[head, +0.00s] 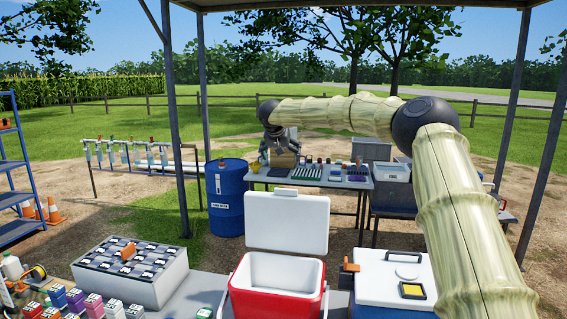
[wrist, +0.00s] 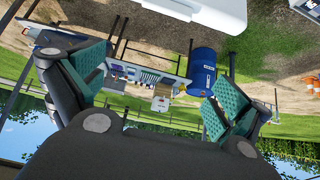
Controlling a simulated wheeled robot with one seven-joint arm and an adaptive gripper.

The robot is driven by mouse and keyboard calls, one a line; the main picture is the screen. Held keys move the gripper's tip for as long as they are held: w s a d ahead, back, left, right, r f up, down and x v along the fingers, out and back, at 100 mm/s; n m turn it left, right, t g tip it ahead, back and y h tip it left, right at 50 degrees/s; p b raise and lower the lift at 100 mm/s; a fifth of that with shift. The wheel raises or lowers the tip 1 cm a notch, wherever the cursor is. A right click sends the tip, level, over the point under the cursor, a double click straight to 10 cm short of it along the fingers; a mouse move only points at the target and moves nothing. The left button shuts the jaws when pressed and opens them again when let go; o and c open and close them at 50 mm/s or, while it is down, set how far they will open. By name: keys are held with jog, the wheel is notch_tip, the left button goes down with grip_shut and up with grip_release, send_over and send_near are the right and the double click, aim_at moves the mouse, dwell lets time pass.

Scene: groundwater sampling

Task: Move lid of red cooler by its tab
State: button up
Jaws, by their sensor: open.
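The red cooler (head: 275,288) stands open at the front centre of the head view, its white inside showing. Its white lid (head: 287,222) is raised upright at the back of the cooler, with a small tab (head: 285,191) on its top edge. My gripper (head: 272,150) is above and beyond the lid, apart from it, and looks small there. In the wrist view, which is upside down, my gripper (wrist: 155,84) is open, with green pads wide apart and nothing between them. A white panel, probably the lid (wrist: 195,12), shows at the top.
A blue-and-white cooler (head: 395,275) stands to the right and a compartmented box (head: 165,290) to the left. Behind are a blue barrel (head: 226,200) and a table (head: 318,180) of instruments. A canopy post (head: 177,120) rises at the left. Open air lies around the lid.

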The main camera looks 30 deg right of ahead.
jog(key=shift+v, duration=1.85)
